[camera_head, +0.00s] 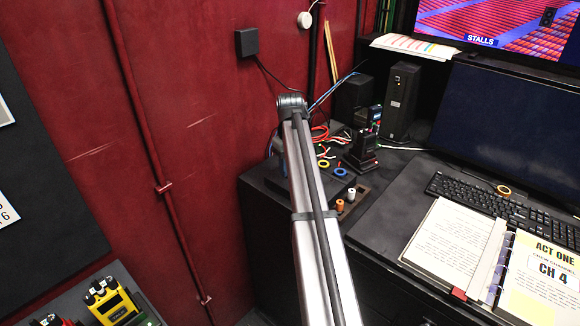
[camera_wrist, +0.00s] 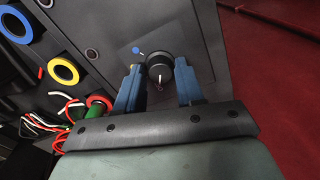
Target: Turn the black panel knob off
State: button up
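The black panel knob (camera_wrist: 160,68) is round and sits on the dark panel (camera_wrist: 110,22) in the wrist view. A small pale mark shows at its lower edge, towards my gripper, close to a small reddish mark on the panel. A blue dot (camera_wrist: 138,50) is on the panel at the knob's upper left. My gripper (camera_wrist: 158,77) is open, with one blue finger on each side of the knob. I cannot tell whether the fingers touch it. In the head view my arm reaches over the desk console, and the knob and fingers are hidden.
Blue and yellow rings (camera_wrist: 62,70) and loose red and white cables lie left of the fingers in the wrist view. In the head view a handset (camera_head: 364,140), a keyboard (camera_head: 490,200) and an open binder (camera_head: 450,245) are right of my arm; the red wall is left.

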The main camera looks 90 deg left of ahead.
jog(key=o, duration=0.3)
notch_tip(320, 180, up, 14)
jog(key=shift+f, duration=0.1)
dwell(0.7)
dwell(0.4)
